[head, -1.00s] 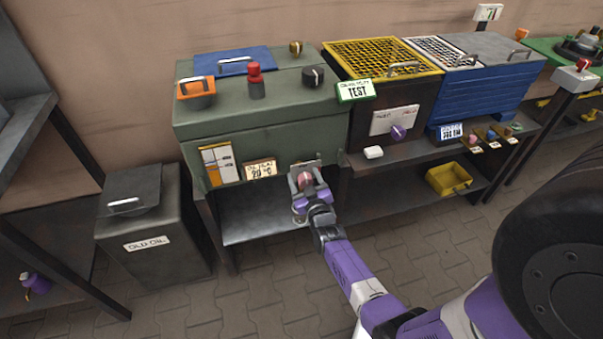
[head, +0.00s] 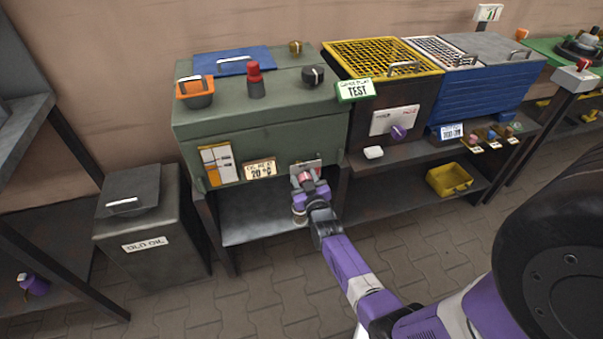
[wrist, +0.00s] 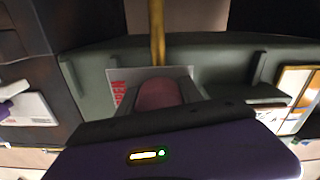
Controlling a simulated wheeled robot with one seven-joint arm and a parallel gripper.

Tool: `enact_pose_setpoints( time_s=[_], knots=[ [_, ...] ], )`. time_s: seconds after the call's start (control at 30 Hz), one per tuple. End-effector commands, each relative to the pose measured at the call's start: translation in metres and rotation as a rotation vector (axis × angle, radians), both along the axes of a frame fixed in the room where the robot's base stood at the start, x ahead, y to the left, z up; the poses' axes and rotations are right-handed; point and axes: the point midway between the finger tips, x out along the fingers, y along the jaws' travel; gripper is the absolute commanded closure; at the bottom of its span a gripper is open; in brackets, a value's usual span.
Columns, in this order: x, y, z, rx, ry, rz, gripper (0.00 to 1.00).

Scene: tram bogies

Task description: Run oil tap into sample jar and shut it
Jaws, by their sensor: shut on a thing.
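The oil tap's reddish handle (head: 305,177) is at the lower front of the green oil unit (head: 255,137). My gripper (head: 306,182) is shut on it, and its grey jaws hide much of the tap. In the wrist view the rounded reddish handle (wrist: 158,93) shows in front of a pale plate with red lettering, with my gripper (wrist: 160,104) around it. A small pale round thing (head: 299,217) sits just below my gripper, over the shelf. It may be the sample jar, but my wrist partly covers it and I cannot see any oil in it.
A dark bin marked OLD OIL (head: 148,246) stands left of the unit. An open shelf (head: 250,222) lies beneath the unit. A yellow bin (head: 449,180) is on the lower shelf to the right. A large dark wheel (head: 552,235) fills the right foreground.

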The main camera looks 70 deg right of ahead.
Motion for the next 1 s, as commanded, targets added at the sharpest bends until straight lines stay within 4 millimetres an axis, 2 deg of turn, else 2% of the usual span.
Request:
enact_pose_setpoints(
  time_s=[0.3, 0.63, 0.67, 0.73, 1.0],
  knots=[
    [-0.0002, -0.0002, -0.0014, 0.174, -0.207, 0.0, 0.98],
    [-0.0003, -0.0001, -0.0001, 0.186, -0.219, 0.0, 0.98],
    [-0.0003, -0.0001, -0.0001, 0.186, -0.219, 0.0, 0.52],
    [-0.0003, -0.0002, -0.0001, 0.186, -0.219, 0.0, 0.38],
    [-0.0002, -0.0002, 0.0, 0.185, -0.218, 0.0, 0.36]
  ],
)
